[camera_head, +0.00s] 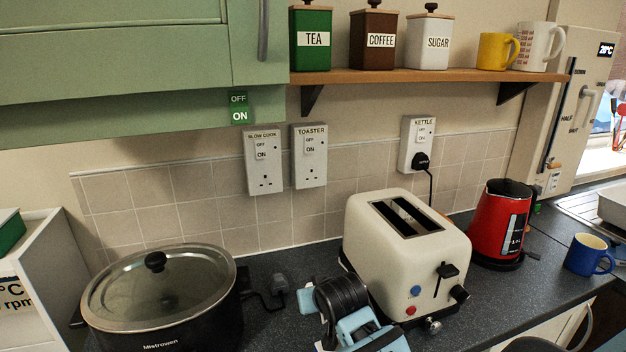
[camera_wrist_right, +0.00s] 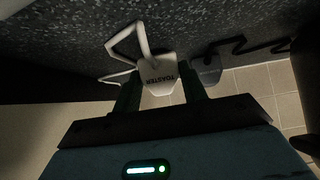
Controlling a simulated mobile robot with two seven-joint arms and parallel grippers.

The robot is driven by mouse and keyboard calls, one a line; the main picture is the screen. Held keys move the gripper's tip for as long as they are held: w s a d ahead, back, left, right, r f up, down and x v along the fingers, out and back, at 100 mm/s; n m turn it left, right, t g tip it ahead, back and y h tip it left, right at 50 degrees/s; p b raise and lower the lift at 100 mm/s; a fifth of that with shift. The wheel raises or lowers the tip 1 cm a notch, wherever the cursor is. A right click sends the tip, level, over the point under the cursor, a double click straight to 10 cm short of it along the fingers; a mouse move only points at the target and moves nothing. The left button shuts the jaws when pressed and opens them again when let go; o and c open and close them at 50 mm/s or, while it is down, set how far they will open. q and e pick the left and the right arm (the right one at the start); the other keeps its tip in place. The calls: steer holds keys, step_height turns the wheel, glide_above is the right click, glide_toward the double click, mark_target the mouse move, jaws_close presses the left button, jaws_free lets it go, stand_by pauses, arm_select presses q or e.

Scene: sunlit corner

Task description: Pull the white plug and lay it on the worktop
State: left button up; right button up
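The white plug (camera_wrist_right: 158,72), marked TOASTER, sits between the two dark fingers of my right gripper (camera_wrist_right: 160,88) in the right wrist view. The fingers meet its sides. It is low over the dark worktop (camera_wrist_right: 75,45); whether it touches the surface is unclear. Its white cord bends away behind it. In the head view my right gripper (camera_head: 322,318) is low in front of the toaster, its fingers mostly hidden by my own wrist. The toaster socket (camera_head: 309,157) on the wall has no plug in it. My left gripper is not in view.
A dark plug (camera_head: 280,284) lies close by, also seen in the wrist view (camera_wrist_right: 207,68). The slow cooker (camera_head: 158,290) is left and the cream toaster (camera_head: 372,245) right. A black plug (camera_head: 421,160) is in the kettle socket. The red kettle (camera_head: 497,222) and blue mug (camera_head: 585,255) stand farther right.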

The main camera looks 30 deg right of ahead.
steer(key=o, duration=0.5)
steer(key=shift+s+r, duration=0.25)
steer(key=shift+r, duration=0.15)
steer(key=p+v, duration=0.1)
steer(key=v, duration=0.5)
steer(key=shift+a, duration=0.1)
steer(key=shift+s+r, duration=0.25)
steer(key=shift+s, duration=0.15)
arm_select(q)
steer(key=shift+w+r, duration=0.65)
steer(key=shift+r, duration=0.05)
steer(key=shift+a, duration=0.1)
